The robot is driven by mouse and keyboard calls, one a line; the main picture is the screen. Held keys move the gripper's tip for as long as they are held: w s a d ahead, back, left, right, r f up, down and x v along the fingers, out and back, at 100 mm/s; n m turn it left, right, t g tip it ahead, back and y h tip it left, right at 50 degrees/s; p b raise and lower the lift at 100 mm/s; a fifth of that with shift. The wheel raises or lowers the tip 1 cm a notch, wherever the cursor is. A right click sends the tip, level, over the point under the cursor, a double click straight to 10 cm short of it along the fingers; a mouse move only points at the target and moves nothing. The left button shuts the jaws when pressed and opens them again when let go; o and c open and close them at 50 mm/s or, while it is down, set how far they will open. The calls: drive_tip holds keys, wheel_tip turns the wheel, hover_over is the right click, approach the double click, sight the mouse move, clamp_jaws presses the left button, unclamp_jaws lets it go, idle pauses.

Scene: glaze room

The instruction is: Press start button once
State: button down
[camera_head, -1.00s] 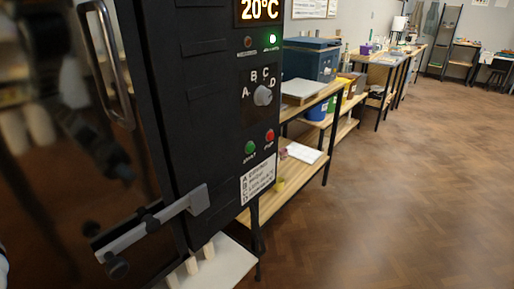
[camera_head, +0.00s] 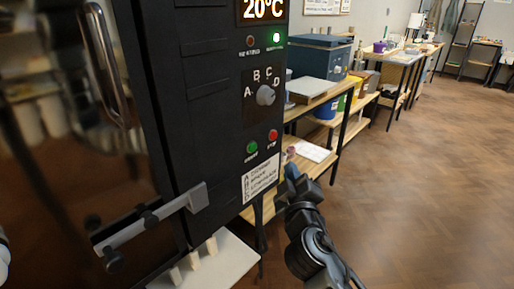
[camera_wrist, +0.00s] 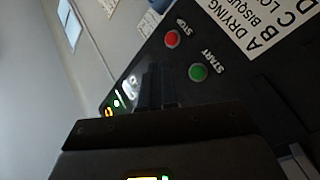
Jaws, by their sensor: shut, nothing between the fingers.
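The green start button (camera_head: 252,148) sits low on the kiln's black control panel, left of the red stop button (camera_head: 272,135). Both also show in the wrist view, the green button (camera_wrist: 198,72) labelled START and the red button (camera_wrist: 172,38) labelled STOP. My gripper (camera_head: 291,172) is in front of the panel, to the lower right of the green button in the head view, and looks shut and empty. In the wrist view its dark fingers (camera_wrist: 158,85) appear beside the green button, apart from it in the picture. I see no contact with the button.
Above the buttons are a selector knob (camera_head: 265,95), a lit green lamp (camera_head: 276,38) and a display (camera_head: 263,10) reading 20°C. A latch bar (camera_head: 150,220) juts from the kiln door. A wooden shelf unit (camera_head: 318,100) stands behind to the right. The floor at right is open.

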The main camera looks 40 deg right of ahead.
sight(253, 148)
drive_tip(key=shift+d+r, duration=0.15)
drive_tip(key=shift+d, duration=0.05)
drive_tip(key=shift+w, duration=0.1)
drive_tip(key=w, duration=0.8)
drive_tip(key=shift+w+a+b, duration=0.2)
drive_tip(key=shift+w+b, duration=0.15)
drive_tip(key=shift+w, duration=0.05)
drive_tip(key=shift+w, duration=0.15)
idle(1.9)
drive_tip(key=shift+w+b, duration=0.25)
drive_tip(key=shift+b, duration=0.05)
